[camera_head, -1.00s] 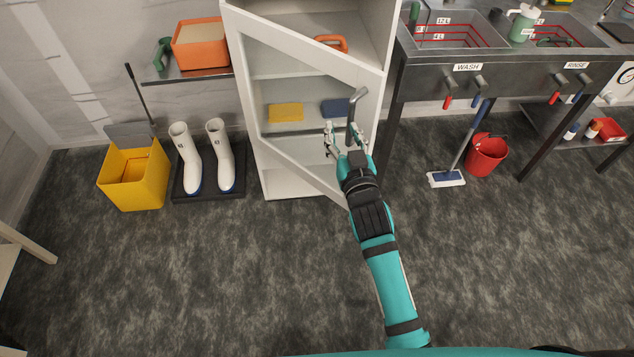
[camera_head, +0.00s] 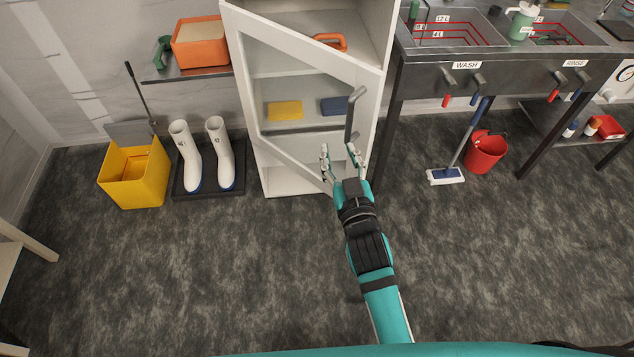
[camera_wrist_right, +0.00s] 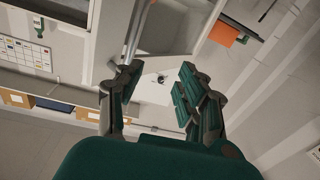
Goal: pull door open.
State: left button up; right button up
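The white-framed glass door (camera_head: 362,80) of the tall cabinet stands partly open in the head view, its right side swung out towards me. Its grey bar handle (camera_head: 353,108) is upright near that free edge. My right gripper (camera_head: 340,150) is open just below the handle, its fingers apart and nothing held between them. In the right wrist view the handle (camera_wrist_right: 136,32) runs down close to the left finger of the open gripper (camera_wrist_right: 158,82). I cannot tell whether they touch. My left gripper is not in view.
The cabinet (camera_head: 388,30) holds an orange-handled item, a yellow block (camera_head: 285,111) and a blue block (camera_head: 334,106). White boots (camera_head: 220,155) and a yellow bin (camera_head: 135,175) stand left. A sink bench (camera_head: 500,75) and red bucket (camera_head: 485,153) stand right. The floor in front is clear.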

jog(key=s+a+m, duration=0.1)
jog(key=s+a, duration=0.4)
jog(key=s, duration=0.2)
jog(key=shift+a+r, duration=0.2)
jog(key=shift+r, duration=0.05)
dwell(0.3)
jog(key=shift+p, duration=0.4)
jog(key=shift+s+f, duration=0.1)
jog(key=shift+s, duration=0.05)
jog(key=s+d+f+n+y, duration=0.1)
jog(key=s+d+f+n, duration=0.1)
jog(key=s, duration=0.7)
jog(key=shift+d+f+n+y, duration=0.35)
jog(key=shift+d+n, duration=0.25)
jog(key=shift+d, duration=0.45)
